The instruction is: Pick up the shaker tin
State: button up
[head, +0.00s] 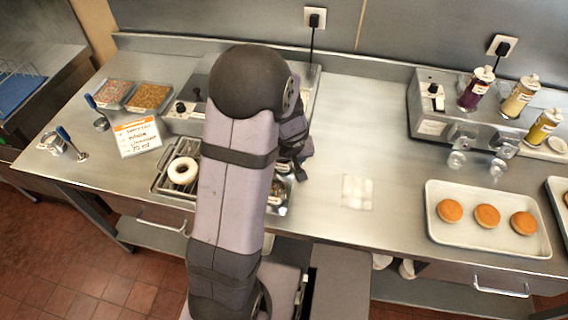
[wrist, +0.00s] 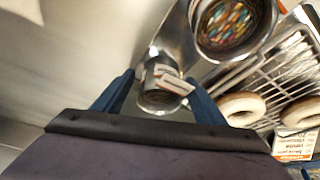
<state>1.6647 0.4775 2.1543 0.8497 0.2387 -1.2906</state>
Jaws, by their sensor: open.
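A small metal tin with a pale label (wrist: 160,97) sits between the blue fingertips of my gripper (wrist: 160,80) in the wrist view. The fingers are apart, one on each side of it, and I cannot tell whether they touch it. A wider metal tin with colored sprinkles inside (wrist: 236,52) stands beside it, toward the upper right. I cannot tell for certain which of the two is the shaker tin. In the head view, my arm hides most of this spot; metal shows just right of it (head: 279,191).
A wire rack (wrist: 285,62) with white-glazed donuts (head: 182,170) lies close beside the tins. Sprinkle trays (head: 150,96) and a sign (head: 138,137) stand at left. A tray (head: 440,234) of plain donuts and several bottles (head: 477,88) stand at right. The counter around a white napkin (head: 357,192) is clear.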

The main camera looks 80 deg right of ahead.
jog(key=shift+c, duration=0.2)
jog(key=c, duration=1.2)
jog(key=shift+o, duration=0.2)
notch_tip(320, 180, up, 10)
jog(key=p, duration=0.2)
jog(key=w+a+r+n+t+p, duration=0.1)
jog(key=w+a+n, duration=0.2)
jog(key=w, duration=1)
jog(key=w+a+r+n+t+y+p, duration=0.1)
jog(key=w+a, duration=0.5)
jog(key=w, duration=0.7)
jog(key=shift+w+r+n, duration=0.25)
jog(key=shift+r+n, duration=0.45)
jog(key=shift+n, duration=0.4)
